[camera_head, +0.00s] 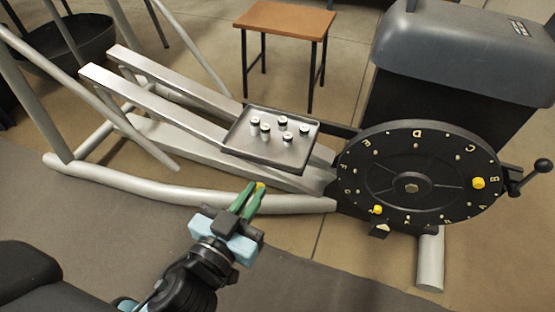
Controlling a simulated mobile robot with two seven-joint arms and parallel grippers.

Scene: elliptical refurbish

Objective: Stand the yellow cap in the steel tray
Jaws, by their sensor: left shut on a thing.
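My left gripper (254,194) comes in from the lower left, with green fingers shut on a small yellow cap (260,186). Only a bit of the cap shows at the fingertips. The steel tray (237,146) lies on the machine's frame, beyond my gripper and a little right of it. The gripper and cap are apart from the tray in the picture. Several small silver pieces with dark tops stand upright in the tray, one of them the dark-topped piece (283,122). My right gripper is not in view.
A black lettered disc (385,160) with a yellow cap (478,183) at its right and another (377,210) at its lower edge stands right of the tray. A crank handle (541,166) sticks out at far right.

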